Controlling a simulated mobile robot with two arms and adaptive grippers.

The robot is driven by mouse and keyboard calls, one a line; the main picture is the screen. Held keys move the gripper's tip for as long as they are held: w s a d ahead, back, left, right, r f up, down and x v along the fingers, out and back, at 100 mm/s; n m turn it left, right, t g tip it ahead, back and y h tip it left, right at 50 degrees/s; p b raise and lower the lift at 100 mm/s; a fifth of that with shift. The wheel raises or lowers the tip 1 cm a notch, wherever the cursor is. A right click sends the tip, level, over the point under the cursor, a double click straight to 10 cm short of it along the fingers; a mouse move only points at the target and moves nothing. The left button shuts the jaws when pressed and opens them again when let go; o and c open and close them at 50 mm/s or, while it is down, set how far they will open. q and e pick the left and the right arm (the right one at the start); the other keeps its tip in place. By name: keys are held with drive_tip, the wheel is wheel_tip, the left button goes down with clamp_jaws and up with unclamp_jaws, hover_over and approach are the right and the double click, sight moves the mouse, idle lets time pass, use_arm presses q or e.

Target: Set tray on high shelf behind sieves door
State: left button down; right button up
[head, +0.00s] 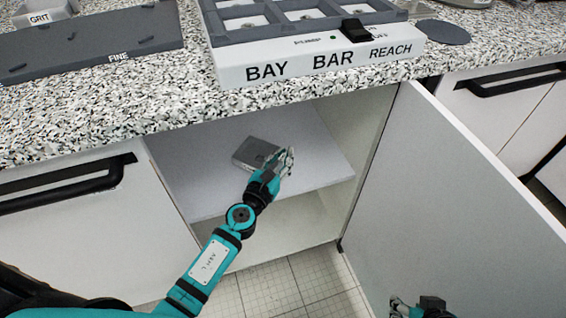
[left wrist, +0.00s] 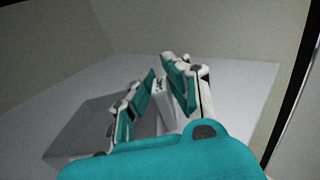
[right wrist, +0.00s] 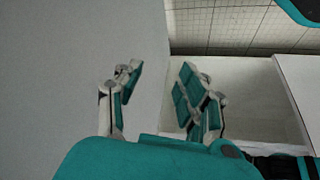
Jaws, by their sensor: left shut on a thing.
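A small grey tray (head: 255,152) rests on or just over the upper shelf (head: 325,165) inside the open cabinet. My left gripper (head: 285,162) is at the tray's right side, inside the cabinet. In the left wrist view, its fingers (left wrist: 163,95) are shut on a pale, marked part of the tray, and the tray's grey body (left wrist: 85,135) lies to the left. The cabinet door (head: 460,210) stands wide open to the right. My right gripper (head: 418,308) is low by the door; in the right wrist view its fingers (right wrist: 160,95) are apart, with nothing visible between them.
The speckled counter (head: 110,110) overhangs the opening. A lower compartment (head: 280,225) is below the shelf. The shelf's right part is clear.

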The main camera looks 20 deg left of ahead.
use_arm(q)
drive_tip(key=shift+f, duration=0.35)
use_arm(e)
drive_tip(key=shift+w+a+r+t, duration=0.15)
drive_tip(key=shift+w+t, duration=0.1)
drive_tip(key=shift+w, duration=0.2)
drive_tip(key=shift+w+a+r+t, duration=0.15)
drive_tip(key=shift+w+t, duration=0.15)
drive_tip(key=shift+w, duration=0.2)
drive_tip(key=shift+w+a+r+t, duration=0.15)
drive_tip(key=shift+w+t, duration=0.1)
drive_tip(key=shift+w, duration=0.2)
drive_tip(key=shift+w, duration=0.1)
use_arm(q)
drive_tip(key=shift+f, duration=0.1)
drive_tip(key=c, duration=1.4)
unclamp_jaws()
drive_tip(key=shift+o, duration=0.2)
use_arm(e)
drive_tip(key=shift+w+a+r+y, duration=0.1)
drive_tip(key=shift+w+a+y, duration=0.1)
drive_tip(key=shift+y, duration=0.1)
drive_tip(key=shift+d, duration=0.1)
